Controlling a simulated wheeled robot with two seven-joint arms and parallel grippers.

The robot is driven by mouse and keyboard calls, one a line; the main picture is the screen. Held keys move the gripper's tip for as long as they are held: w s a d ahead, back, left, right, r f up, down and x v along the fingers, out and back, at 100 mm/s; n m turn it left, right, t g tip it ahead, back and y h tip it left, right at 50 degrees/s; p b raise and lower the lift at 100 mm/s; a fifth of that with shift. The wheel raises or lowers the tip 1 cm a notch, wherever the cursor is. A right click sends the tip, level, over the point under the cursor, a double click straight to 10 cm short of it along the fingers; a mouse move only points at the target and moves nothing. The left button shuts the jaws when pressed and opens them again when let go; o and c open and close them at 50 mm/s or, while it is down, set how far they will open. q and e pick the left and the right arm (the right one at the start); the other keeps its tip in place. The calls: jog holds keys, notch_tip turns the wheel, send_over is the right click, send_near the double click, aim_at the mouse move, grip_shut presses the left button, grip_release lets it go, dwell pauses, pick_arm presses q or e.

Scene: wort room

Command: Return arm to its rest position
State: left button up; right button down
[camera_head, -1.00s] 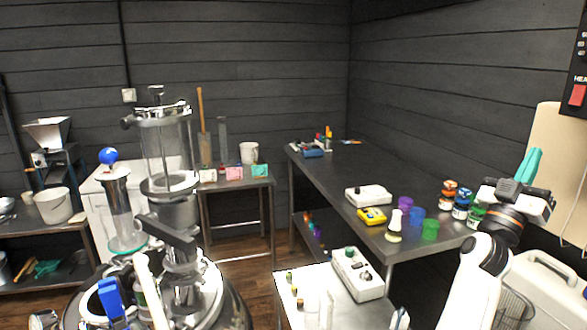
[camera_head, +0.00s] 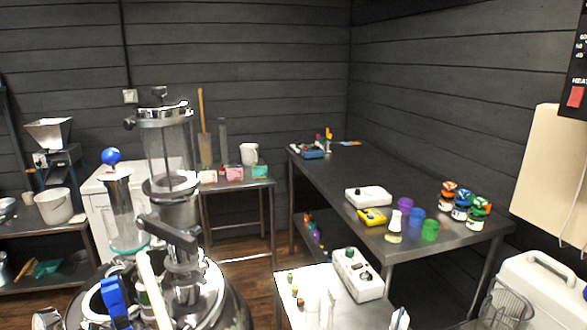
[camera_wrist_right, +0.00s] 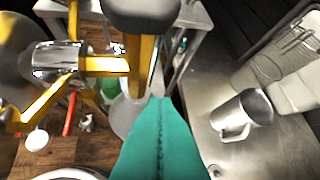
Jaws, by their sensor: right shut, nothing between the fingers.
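My right gripper (camera_wrist_right: 157,101) shows in the right wrist view as two teal fingers pressed together, with nothing between them. It points in over a wooden floor and a steel surface. The right arm is out of the head view. My left gripper shows in neither view.
A steel jug (camera_wrist_right: 242,114) stands on a steel surface (camera_wrist_right: 205,138) right of the fingers. Yellow-and-chrome fittings (camera_wrist_right: 105,66) are close at upper left. In the head view, a dark bench (camera_head: 345,175) holds jars (camera_head: 461,207) and cups; a glass-and-steel vessel (camera_head: 168,205) stands left.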

jog(key=s+a+f+g, duration=0.2)
jog(key=s, duration=0.5)
jog(key=s+a+f+g, duration=0.1)
jog(key=s+f+g, duration=0.15)
jog(key=s, duration=0.35)
notch_tip(320, 180, down, 25)
jog(key=s+g, duration=0.2)
jog(key=s+d+f+g, duration=0.1)
jog(key=s+d+f, duration=0.1)
jog(key=s+f, duration=1.4)
jog(key=shift+s+d+f, duration=0.3)
jog(key=shift+d+f, duration=0.05)
jog(key=shift+f, duration=0.1)
jog(key=shift+s, duration=0.15)
